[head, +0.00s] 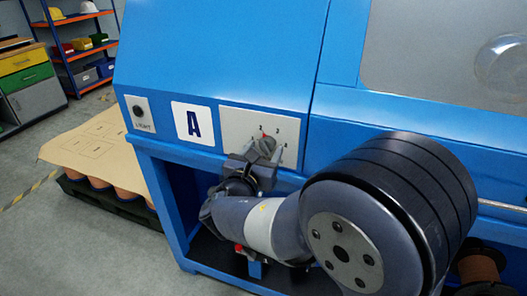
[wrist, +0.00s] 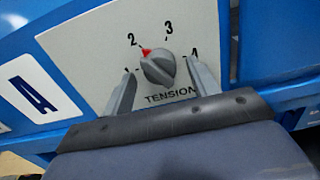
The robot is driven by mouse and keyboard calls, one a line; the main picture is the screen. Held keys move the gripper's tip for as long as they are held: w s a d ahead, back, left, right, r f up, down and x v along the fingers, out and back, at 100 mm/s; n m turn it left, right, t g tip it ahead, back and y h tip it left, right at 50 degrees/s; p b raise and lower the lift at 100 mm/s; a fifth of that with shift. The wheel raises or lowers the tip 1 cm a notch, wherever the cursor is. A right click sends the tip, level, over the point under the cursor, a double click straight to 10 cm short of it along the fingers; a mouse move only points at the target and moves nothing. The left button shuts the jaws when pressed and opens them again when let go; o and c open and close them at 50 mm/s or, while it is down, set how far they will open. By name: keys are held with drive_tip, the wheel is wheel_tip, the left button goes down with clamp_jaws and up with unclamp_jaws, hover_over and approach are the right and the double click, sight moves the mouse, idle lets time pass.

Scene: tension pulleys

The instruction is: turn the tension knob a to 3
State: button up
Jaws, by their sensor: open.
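The tension knob (wrist: 158,67) is a grey round knob with a raised grip bar on a pale dial plate (wrist: 90,45) marked 1 to 4. Its red pointer (wrist: 146,51) points close to the 2. In the head view the knob (head: 264,146) sits on the plate beside the white A label (head: 193,123). My gripper (wrist: 163,88) is open, with one finger on each side of the knob's lower part. The fingers look apart from the knob, though depth is hard to judge. In the head view my arm hides part of the gripper (head: 257,160).
The blue machine housing (head: 215,60) fills the area around the plate. A LIGHT switch (head: 139,112) is left of the A label. A pallet with a cardboard top (head: 95,145) stands on the floor at left. Shelves (head: 70,30) stand at the back left.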

drive_tip(key=shift+w+d, duration=0.1)
drive_tip(key=shift+w, duration=0.1)
drive_tip(key=c, duration=1)
drive_tip(key=shift+f+b, duration=0.1)
drive_tip(key=shift+b, duration=0.2)
